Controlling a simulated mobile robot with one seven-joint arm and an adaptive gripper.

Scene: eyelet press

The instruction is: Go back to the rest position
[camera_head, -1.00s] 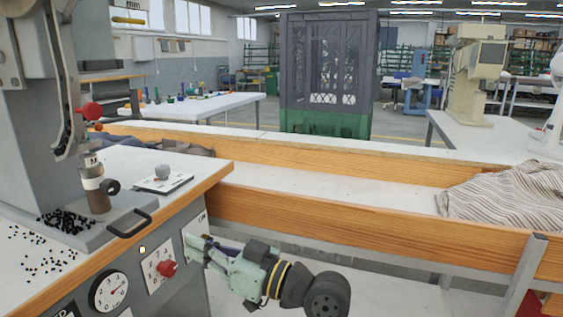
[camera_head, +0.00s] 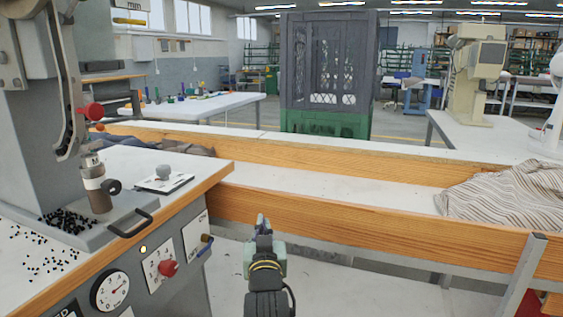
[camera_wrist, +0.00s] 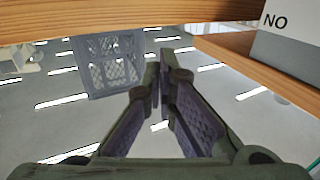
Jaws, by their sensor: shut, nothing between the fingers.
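My gripper (camera_head: 262,222) is in the lower middle of the head view, right of the press cabinet and in front of the wooden bench edge. It points away from the camera. In the wrist view, the fingers (camera_wrist: 160,62) meet at their tips and hold nothing. The eyelet press (camera_head: 35,130) stands at the left with its red knob (camera_head: 93,111). A red button (camera_head: 168,268) and a blue-handled switch (camera_head: 206,245) are on the cabinet front, apart from my gripper.
A long wooden-edged bench (camera_head: 350,229) runs across ahead, with striped cloth (camera_head: 510,198) at its right. A metal post (camera_head: 530,275) stands at lower right. The dark cage (camera_head: 328,75) is beyond. Black eyelets (camera_head: 68,222) lie on the press table. Floor around my gripper looks clear.

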